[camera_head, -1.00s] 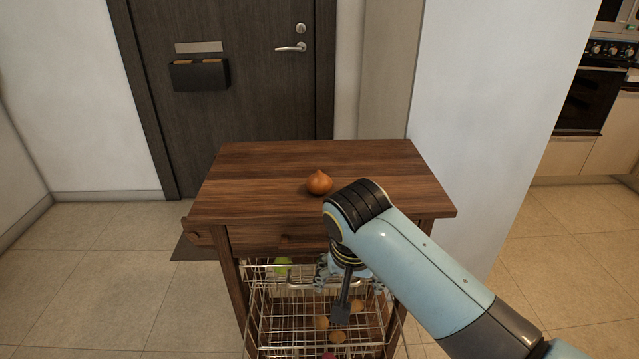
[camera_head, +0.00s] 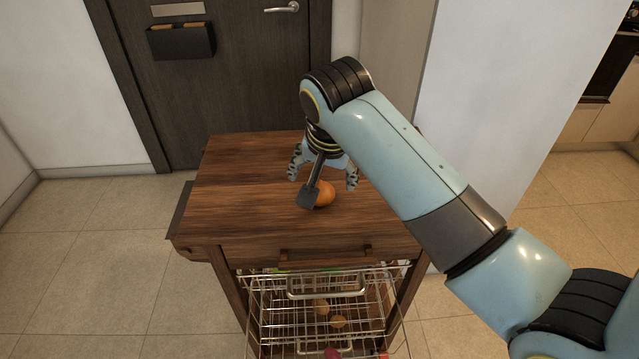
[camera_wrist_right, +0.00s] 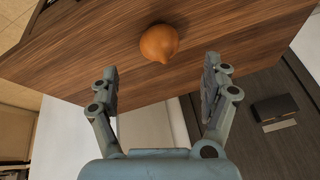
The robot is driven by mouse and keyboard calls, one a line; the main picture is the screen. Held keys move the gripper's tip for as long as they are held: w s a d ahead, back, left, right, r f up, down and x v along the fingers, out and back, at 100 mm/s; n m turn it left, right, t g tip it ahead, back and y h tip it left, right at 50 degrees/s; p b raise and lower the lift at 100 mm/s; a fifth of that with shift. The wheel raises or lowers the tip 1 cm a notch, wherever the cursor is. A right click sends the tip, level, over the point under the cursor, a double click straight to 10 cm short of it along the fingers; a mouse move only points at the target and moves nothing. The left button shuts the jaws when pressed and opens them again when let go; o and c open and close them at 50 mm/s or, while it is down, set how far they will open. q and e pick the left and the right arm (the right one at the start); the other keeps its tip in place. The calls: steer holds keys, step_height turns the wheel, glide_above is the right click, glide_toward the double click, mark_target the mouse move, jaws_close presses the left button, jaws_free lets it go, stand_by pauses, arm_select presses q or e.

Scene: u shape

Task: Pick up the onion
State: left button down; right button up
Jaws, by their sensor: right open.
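The orange-brown onion (camera_head: 326,193) sits on the wooden top of the cart (camera_head: 240,200), partly hidden in the head view by a dark flat part of my right wrist. My right gripper (camera_head: 323,180) is open and empty above the cart top, with its fingers spread to either side of the onion in that view. In the right wrist view the onion (camera_wrist_right: 159,43) lies on the wood beyond the fingertips, roughly centred between the two open fingers (camera_wrist_right: 160,75). The fingers do not appear to touch it. My left gripper is out of view.
A wire basket (camera_head: 300,300) with several round items is below the cart top at the front. A dark door (camera_head: 215,90) stands behind, and a white wall (camera_head: 500,80) is to the right. The cart top left of the onion is clear.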

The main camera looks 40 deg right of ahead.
mark_target(322, 184)
steer(key=shift+x, duration=1)
steer(key=shift+w+d+f, duration=0.15)
steer(key=shift+w+f, duration=0.05)
steer(key=shift+f, duration=0.15)
steer(key=x, duration=0.3)
steer(key=shift+w+d+f, duration=0.1)
steer(key=shift+w+f, duration=0.1)
steer(key=shift+f, duration=0.05)
steer(key=shift+w+d+f, duration=0.1)
steer(key=shift+w+f, duration=0.15)
steer(key=shift+f, duration=0.2)
steer(key=shift+s, duration=0.1)
steer(key=c, duration=0.4)
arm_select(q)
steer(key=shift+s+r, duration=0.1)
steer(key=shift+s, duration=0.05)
arm_select(e)
steer(key=c, duration=0.9)
